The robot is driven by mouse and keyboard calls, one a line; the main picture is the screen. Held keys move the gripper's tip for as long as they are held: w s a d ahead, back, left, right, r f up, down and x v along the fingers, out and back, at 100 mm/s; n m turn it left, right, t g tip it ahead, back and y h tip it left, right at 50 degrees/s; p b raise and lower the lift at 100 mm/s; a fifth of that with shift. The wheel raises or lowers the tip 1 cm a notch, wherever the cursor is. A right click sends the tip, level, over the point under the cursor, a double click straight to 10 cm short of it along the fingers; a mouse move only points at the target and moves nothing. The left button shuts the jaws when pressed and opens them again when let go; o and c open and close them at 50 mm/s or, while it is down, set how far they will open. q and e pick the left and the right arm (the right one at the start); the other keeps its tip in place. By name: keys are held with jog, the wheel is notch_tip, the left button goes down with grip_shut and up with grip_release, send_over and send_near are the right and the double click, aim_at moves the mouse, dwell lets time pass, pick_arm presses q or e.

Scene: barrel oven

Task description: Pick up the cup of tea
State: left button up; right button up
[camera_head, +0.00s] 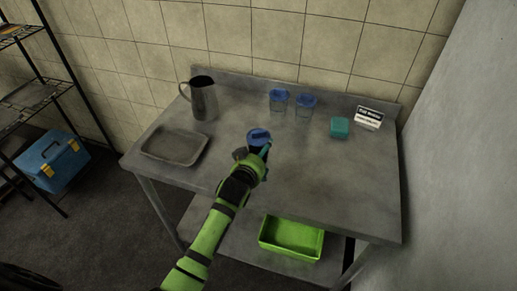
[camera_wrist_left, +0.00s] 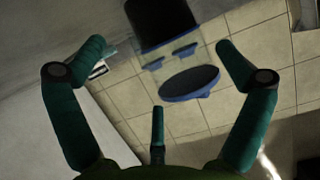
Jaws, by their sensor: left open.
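The cup of tea (camera_head: 259,134) stands on the metal table with its blue lid on top. My left gripper (camera_head: 262,152) is at its near side and hides its lower part. In the left wrist view, which looks upside down, the cup (camera_wrist_left: 165,22) has dark liquid in a clear body and a large blue lid (camera_wrist_left: 188,84). My left gripper (camera_wrist_left: 160,70) is open, its teal fingers spread with the cup ahead between them. I cannot tell whether any finger touches the cup. My right gripper is not in view.
Two blue-lidded clear cups (camera_head: 279,100) (camera_head: 304,106) stand behind. A metal pitcher (camera_head: 202,101) and tray (camera_head: 174,145) are left; a teal box (camera_head: 340,128) and small sign (camera_head: 368,117) are right. A green bin (camera_head: 291,238) sits on the lower shelf.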

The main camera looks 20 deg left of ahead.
pick_arm(q)
jog(key=x, duration=0.3)
jog(key=shift+w+f, duration=0.15)
jog(key=shift+f, duration=0.05)
jog(key=shift+w+a+f, duration=0.1)
jog(key=shift+w, duration=0.1)
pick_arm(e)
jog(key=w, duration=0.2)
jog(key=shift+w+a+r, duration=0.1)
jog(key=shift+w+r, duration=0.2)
pick_arm(q)
jog(key=c, duration=1)
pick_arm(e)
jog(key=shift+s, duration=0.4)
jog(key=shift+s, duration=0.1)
